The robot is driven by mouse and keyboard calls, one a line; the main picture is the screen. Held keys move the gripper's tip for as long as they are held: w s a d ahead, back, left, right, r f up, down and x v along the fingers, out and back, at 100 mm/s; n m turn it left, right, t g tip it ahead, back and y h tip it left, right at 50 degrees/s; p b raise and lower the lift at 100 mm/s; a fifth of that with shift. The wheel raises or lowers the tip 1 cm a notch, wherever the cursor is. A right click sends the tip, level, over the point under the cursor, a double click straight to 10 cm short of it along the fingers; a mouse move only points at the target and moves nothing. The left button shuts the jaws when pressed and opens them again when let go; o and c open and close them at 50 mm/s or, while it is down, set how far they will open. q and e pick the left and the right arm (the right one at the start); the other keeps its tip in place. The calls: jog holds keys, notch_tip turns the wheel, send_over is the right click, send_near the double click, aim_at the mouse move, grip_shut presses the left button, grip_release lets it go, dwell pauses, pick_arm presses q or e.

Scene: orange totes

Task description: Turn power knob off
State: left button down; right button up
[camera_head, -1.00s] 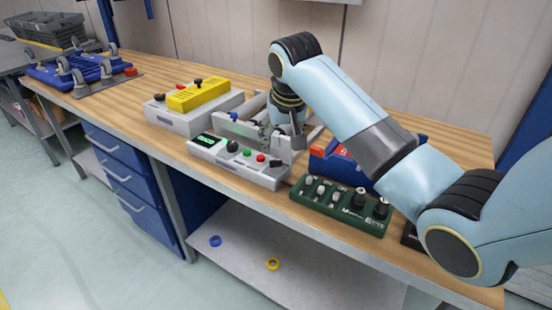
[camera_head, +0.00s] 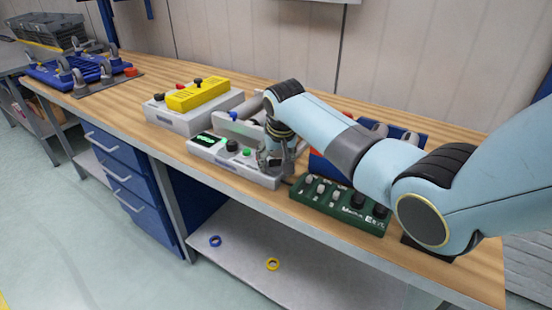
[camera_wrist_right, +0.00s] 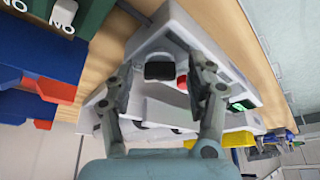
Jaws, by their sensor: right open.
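The grey control box (camera_head: 205,153) stands at the table's front edge. In the right wrist view, a black knob (camera_wrist_right: 160,70) sits at the near end of this box (camera_wrist_right: 190,35), beside a red button (camera_wrist_right: 182,84). My right gripper (camera_head: 270,162) is low over the box's right end and hides the knob and red button in the head view. In the wrist view the fingers of my right gripper (camera_wrist_right: 160,75) are open, one on each side of the black knob. I cannot tell whether they touch it. My left gripper is not in view.
A green panel (camera_head: 330,205) with several switches and black knobs stands to the right. A blue and red item (camera_head: 325,165) is behind it. A grey box (camera_head: 180,122) with a yellow block (camera_head: 198,94) stands to the left.

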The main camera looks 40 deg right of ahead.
jog(key=c, duration=1.1)
jog(key=shift+c, duration=0.2)
